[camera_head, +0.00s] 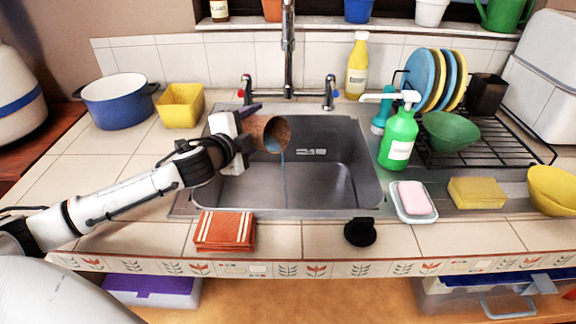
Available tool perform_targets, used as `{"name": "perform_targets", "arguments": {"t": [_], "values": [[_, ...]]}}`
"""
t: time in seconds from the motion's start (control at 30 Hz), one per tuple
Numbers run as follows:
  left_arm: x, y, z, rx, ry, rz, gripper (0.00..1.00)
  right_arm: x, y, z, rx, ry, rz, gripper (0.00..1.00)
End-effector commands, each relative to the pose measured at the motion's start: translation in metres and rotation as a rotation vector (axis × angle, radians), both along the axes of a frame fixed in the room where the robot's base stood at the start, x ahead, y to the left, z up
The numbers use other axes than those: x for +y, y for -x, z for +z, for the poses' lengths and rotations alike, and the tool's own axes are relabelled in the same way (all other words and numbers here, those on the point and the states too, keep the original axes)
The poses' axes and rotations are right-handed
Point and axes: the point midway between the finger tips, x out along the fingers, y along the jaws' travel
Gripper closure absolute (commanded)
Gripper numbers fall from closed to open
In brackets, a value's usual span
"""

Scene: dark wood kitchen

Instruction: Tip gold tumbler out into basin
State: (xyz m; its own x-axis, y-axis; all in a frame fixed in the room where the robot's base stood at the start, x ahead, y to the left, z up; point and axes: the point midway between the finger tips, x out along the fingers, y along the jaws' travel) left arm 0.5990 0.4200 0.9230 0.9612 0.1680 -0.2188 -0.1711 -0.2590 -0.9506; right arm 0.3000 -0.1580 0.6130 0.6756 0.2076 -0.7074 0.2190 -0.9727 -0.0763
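The gold tumbler (264,129), brownish and speckled, is tilted on its side above the left part of the metal basin (345,186). Its mouth faces right and down. A thin bluish stream of liquid (284,178) runs from the mouth down into the basin. My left gripper (246,126) reaches in from the left and is shut on the tumbler near its base end. Part of the grip is hidden by the wrist and the tumbler. My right gripper is not in view.
The tap (288,55) rises behind the basin. A green soap bottle (400,138) and a dish rack (490,146) with plates stand right of it. A pink soap in a dish (399,214), an orange cloth (225,231) and a black knob-like object (360,232) lie in front.

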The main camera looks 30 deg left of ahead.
Motion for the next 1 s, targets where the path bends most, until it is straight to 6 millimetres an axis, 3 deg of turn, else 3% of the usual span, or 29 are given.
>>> {"name": "perform_targets", "arguments": {"t": [1.0], "values": [[-0.01, 0.001, 0.017, -0.026, -0.124, 0.001, 0.77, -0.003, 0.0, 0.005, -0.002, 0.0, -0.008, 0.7]]}}
